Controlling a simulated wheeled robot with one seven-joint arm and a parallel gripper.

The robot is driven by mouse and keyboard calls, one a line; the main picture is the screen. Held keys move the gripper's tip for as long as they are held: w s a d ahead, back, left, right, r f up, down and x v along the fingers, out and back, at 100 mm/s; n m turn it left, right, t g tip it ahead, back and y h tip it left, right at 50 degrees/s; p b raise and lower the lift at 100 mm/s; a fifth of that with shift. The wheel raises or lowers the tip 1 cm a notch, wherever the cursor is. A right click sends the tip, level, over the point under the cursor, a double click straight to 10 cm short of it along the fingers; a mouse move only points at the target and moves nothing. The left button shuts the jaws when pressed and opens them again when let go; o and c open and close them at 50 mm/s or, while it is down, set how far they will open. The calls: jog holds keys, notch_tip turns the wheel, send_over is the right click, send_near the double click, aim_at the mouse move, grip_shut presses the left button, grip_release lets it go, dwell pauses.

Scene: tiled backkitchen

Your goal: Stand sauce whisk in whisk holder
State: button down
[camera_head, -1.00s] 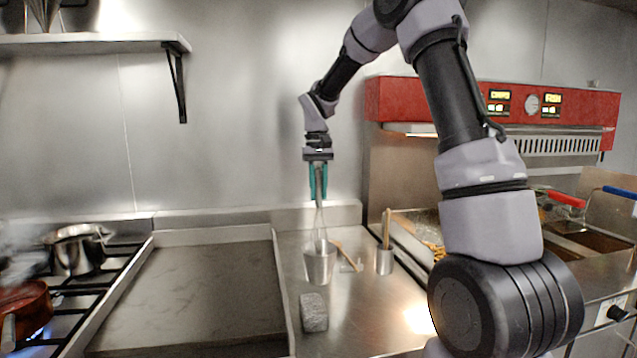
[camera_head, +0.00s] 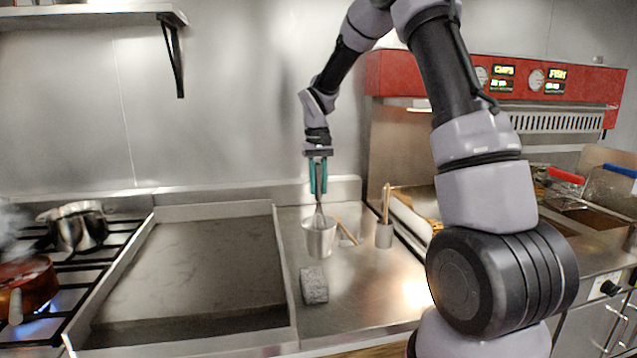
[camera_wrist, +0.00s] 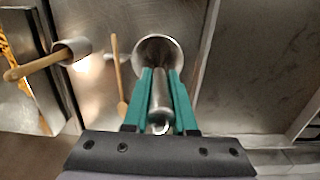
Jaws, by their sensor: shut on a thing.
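My gripper (camera_head: 318,177) points straight down with its teal fingers shut on the metal handle of the sauce whisk (camera_head: 319,211). In the wrist view the whisk handle (camera_wrist: 160,103) lies between the two teal fingers (camera_wrist: 160,88). The whisk is upright, with its lower wire part down inside the whisk holder (camera_head: 319,240), a round metal cup on the steel counter. The cup's rim also shows in the wrist view (camera_wrist: 137,55). The whisk's lower end is hidden inside the cup, so I cannot tell whether it touches the bottom.
A wooden-handled tool (camera_head: 346,231) lies just right of the holder. A smaller metal cup (camera_head: 384,235) with a wooden handle stands further right. A grey block (camera_head: 313,285) lies in front. A flat griddle (camera_head: 190,265) is left, beside the lit stove with pots (camera_head: 76,228).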

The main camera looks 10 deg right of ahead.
jog(key=c, duration=0.6)
grip_release()
jog(key=shift+c, duration=0.2)
jog(key=r, duration=1)
jog(key=shift+w+a+r, duration=0.1)
jog(key=shift+w, duration=0.2)
jog(key=shift+r, duration=0.35)
